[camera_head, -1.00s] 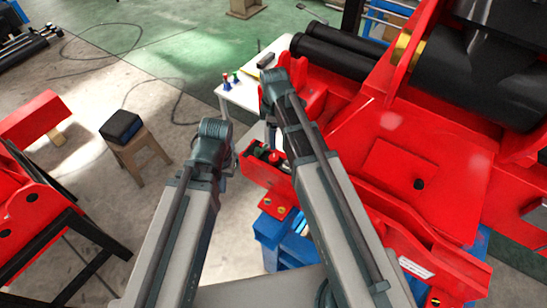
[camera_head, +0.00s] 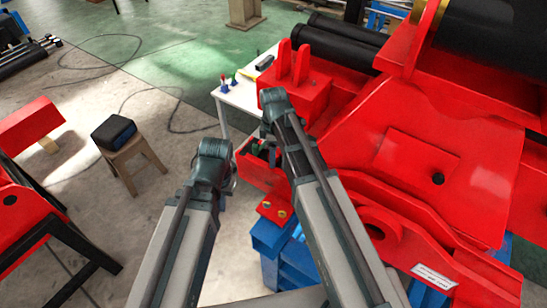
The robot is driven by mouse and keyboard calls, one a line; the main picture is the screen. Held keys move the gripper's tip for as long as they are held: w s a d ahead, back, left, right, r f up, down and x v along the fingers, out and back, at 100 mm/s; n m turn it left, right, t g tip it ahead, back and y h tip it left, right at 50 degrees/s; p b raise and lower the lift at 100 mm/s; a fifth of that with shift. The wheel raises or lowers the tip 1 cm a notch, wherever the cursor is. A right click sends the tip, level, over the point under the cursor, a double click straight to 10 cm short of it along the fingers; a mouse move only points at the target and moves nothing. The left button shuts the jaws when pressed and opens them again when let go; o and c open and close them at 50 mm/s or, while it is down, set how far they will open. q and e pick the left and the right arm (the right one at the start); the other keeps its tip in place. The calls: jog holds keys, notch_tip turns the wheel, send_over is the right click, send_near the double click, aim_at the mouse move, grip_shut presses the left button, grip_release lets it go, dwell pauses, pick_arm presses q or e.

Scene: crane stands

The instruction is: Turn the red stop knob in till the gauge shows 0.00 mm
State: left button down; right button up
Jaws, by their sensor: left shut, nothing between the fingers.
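My left gripper (camera_head: 232,178) points down beside the left end of a red bracket (camera_head: 262,172) on the red crane stand. It is small in the picture and shows shut, with nothing seen between its fingers. My right arm (camera_head: 318,195) reaches over the bracket, and its gripper is mostly hidden behind the wrist, so its jaws cannot be made out. A small green part (camera_head: 256,149) and dark parts sit in the bracket, between the two wrists. The red stop knob cannot be told apart from the red parts around it. I see no readable gauge.
The big red stand (camera_head: 400,150) with black cylinders fills the right, on blue supports (camera_head: 290,255). A white table (camera_head: 243,95) with small coloured items stands behind my wrists. A stool (camera_head: 130,160) with a black box stands left. Floor between is open.

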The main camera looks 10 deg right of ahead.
grip_shut()
dwell(0.4)
jog(key=shift+m, duration=0.3)
jog(key=m, duration=0.4)
jog(key=shift+m, duration=0.3)
jog(key=m, duration=0.5)
jog(key=shift+m, duration=0.3)
jog(key=m, duration=1)
jog(key=shift+m, duration=0.4)
